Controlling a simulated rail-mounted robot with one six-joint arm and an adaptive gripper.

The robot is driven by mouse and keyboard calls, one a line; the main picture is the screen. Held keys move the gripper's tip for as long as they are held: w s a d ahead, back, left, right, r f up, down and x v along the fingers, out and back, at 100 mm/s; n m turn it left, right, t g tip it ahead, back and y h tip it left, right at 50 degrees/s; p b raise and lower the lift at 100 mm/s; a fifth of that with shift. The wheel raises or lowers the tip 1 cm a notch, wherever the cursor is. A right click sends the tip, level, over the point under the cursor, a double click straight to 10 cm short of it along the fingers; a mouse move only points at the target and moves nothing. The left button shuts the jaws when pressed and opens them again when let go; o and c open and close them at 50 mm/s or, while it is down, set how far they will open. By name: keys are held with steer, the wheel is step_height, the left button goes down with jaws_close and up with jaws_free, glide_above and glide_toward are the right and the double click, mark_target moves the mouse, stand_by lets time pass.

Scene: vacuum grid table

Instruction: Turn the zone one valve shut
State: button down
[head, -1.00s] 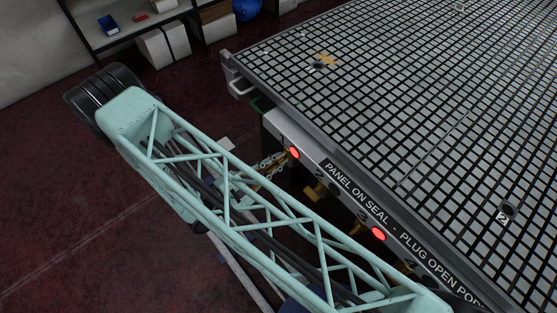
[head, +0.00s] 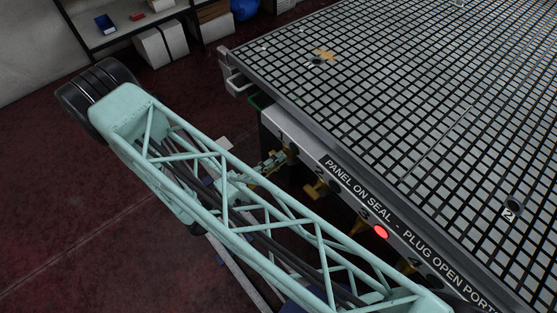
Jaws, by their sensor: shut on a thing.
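The zone one valve (head: 258,171) is on the front of the table, below the number 1. Only bits of its yellow handle show between my gripper fingers and behind my arm. My gripper (head: 270,163) is shut on that handle, partly hidden by my pale green lattice arm. The lamp (head: 292,153) beside the number 1 is dark. The exact angle of the handle cannot be told.
More yellow valves follow along the front, one at number 2 (head: 317,189) and one at number 3 (head: 360,226). A red lamp (head: 381,232) is lit by number 3. The grid table (head: 400,110) fills the right. Shelving (head: 130,30) stands at the back left.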

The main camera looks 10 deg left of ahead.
steer(key=shift+m, duration=0.4)
steer(key=c, duration=2.8)
jaws_free()
steer(key=shift+a, duration=0.1)
steer(key=shift+v, duration=6)
steer(key=shift+w, duration=0.1)
